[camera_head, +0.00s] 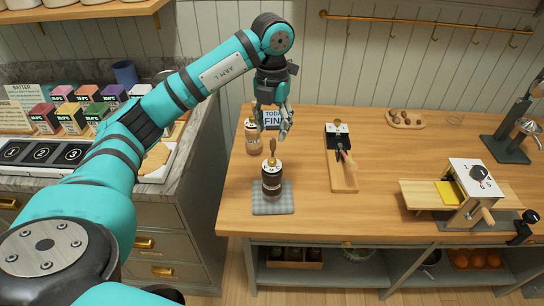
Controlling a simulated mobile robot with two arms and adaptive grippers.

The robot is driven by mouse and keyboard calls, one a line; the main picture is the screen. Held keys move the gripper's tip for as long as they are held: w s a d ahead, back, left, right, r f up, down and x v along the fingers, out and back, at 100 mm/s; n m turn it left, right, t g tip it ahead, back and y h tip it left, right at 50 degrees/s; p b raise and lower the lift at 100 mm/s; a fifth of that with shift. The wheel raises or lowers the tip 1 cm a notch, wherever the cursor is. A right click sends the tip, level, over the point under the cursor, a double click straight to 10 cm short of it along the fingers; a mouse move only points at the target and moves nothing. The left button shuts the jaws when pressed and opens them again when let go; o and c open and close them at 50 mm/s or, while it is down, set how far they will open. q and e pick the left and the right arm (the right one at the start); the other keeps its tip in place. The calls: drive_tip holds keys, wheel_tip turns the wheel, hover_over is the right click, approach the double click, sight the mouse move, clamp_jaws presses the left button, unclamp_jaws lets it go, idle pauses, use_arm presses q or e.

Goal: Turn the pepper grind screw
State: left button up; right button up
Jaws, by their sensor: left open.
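A grinder (272,183) with a dark body, a pale band and a brass-coloured top piece (272,150) stands upright on a grey mat (272,208) near the counter's front left. I cannot make out its grind screw clearly. A second, pinkish-brown grinder or jar (253,138) stands behind it. My left gripper (272,128) points down, open, above and behind the dark grinder. In the picture its fingers are just above the brass top and apart from it. Its left finger overlaps the second jar. My right gripper is not in view.
A small sign (272,119) is behind my gripper. To the right are a wooden board with a black device (341,178), a round-cornered tray (405,119) and a crank machine (470,195). The counter (310,220) is clear at the front middle.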

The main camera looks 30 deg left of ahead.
sight(272, 159)
use_arm(q)
wheel_tip(272, 159, down, 10)
drive_tip(key=shift+f+p, duration=0.1)
drive_tip(key=shift+p, duration=0.85)
clamp_jaws()
